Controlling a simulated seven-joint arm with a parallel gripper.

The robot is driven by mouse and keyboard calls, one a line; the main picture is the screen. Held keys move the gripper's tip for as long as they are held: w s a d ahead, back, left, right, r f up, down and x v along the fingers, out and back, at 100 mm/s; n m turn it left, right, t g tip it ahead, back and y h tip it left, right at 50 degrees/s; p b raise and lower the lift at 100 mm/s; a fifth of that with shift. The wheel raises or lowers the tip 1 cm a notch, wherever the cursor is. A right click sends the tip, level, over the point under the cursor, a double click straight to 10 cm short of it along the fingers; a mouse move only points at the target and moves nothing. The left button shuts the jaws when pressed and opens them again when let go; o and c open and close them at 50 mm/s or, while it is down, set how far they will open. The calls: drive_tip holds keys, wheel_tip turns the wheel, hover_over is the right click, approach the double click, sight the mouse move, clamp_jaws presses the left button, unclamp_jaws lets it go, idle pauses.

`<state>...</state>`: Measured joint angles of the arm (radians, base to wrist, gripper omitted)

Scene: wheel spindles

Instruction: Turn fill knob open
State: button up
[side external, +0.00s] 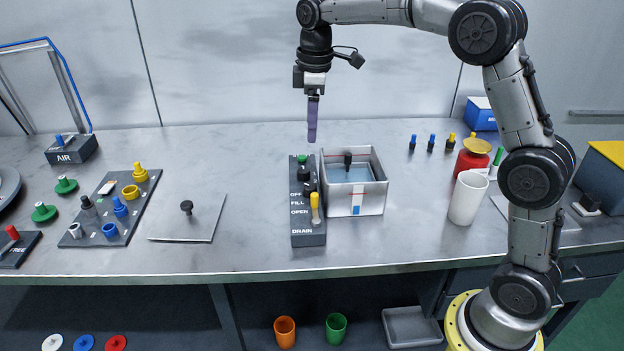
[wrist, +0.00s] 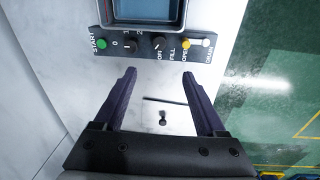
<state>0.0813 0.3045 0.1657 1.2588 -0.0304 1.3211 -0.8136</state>
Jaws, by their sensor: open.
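The dark control panel (side external: 307,238) stands on the bench in front of the water bath's left side. The fill knob (side external: 309,188) is black and sits on the panel beside the OFF, FILL and OPEN labels. It also shows in the wrist view (wrist: 159,44), just beyond my fingertips; its exact pointing direction is too small to tell. My gripper (side external: 312,140) points down above the panel's back end, clear of it. In the wrist view my gripper (wrist: 159,72) is open, its two purple fingers apart with nothing between them.
A green start button (wrist: 102,44), another black knob (wrist: 130,45) and a yellow drain lever (side external: 315,206) share the panel. The water bath (side external: 371,201) adjoins it on the right. A plate with a black knob (side external: 187,207) lies left. A white cup (side external: 466,198) stands right.

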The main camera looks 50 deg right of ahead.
sight(311, 186)
drive_tip(key=shift+g, duration=0.5)
drive_tip(key=f, duration=0.5)
drive_tip(key=w+f, duration=0.1)
drive_tip(key=f, duration=0.5)
drive_tip(key=d+f, duration=0.1)
drive_tip(key=f, duration=0.5)
drive_tip(key=shift+w, duration=0.15)
clamp_jaws()
